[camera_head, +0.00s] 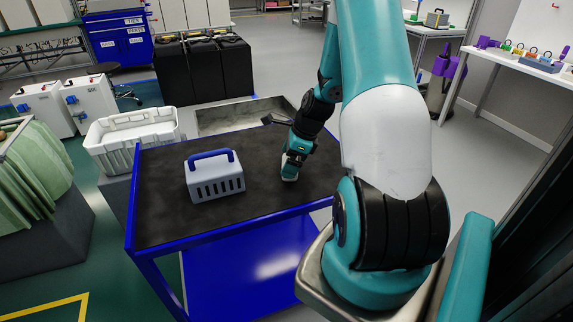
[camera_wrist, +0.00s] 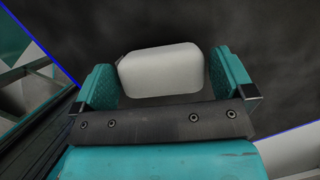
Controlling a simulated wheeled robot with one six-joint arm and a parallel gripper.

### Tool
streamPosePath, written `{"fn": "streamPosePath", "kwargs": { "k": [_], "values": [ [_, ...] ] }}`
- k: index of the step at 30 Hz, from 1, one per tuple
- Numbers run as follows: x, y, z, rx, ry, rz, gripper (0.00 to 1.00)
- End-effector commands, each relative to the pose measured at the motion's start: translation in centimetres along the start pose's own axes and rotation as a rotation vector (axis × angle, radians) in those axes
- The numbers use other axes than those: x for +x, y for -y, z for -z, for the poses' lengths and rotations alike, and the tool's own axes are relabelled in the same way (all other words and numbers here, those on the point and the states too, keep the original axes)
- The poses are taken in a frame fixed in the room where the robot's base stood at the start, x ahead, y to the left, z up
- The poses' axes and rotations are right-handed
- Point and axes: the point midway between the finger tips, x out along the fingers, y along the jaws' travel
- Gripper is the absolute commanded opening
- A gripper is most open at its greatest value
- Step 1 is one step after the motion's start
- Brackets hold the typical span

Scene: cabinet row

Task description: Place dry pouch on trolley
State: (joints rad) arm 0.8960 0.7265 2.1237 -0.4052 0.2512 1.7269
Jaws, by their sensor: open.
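The dry pouch is a small off-white, rounded block (camera_wrist: 161,71) lying between the two teal fingers of my gripper (camera_wrist: 162,84) in the wrist view. The fingers stand apart, with a narrow gap visible on each side of the pouch. In the head view, my gripper (camera_head: 292,165) points down at the right part of the trolley's dark top. A small white bit of the pouch (camera_head: 290,178) shows at its tip, apparently on the top. The trolley (camera_head: 165,220) has a blue frame and a black top; my arm hides its right side.
A grey slotted box with a blue handle (camera_head: 216,182) stands on the trolley, left of my gripper. A white crate (camera_head: 130,140) is behind the trolley's left edge. A grey tray-like surface (camera_head: 243,116) lies behind the trolley. The top's front left is clear.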

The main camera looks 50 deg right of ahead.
Motion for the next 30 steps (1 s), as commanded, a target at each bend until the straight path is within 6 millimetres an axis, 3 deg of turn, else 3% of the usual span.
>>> {"fn": "streamPosePath", "kwargs": {
  "k": [6,12,22,26,29,30],
  "values": [
    [-5.3,0.1,0.0,0.0,-0.001,0.006,1.0],
    [-8.6,0.1,0.0,0.0,0.0,0.003,1.0],
    [-9.8,-0.2,-0.6,-0.032,0.0,-0.005,1.0],
    [-10.1,-2.5,-5.4,-0.298,0.002,-0.035,1.0],
    [-10.7,-7.2,-11.6,-0.713,0.015,-0.085,1.0],
    [-11.0,-9.8,-14.1,-0.912,0.027,-0.108,1.0]
  ]
}}
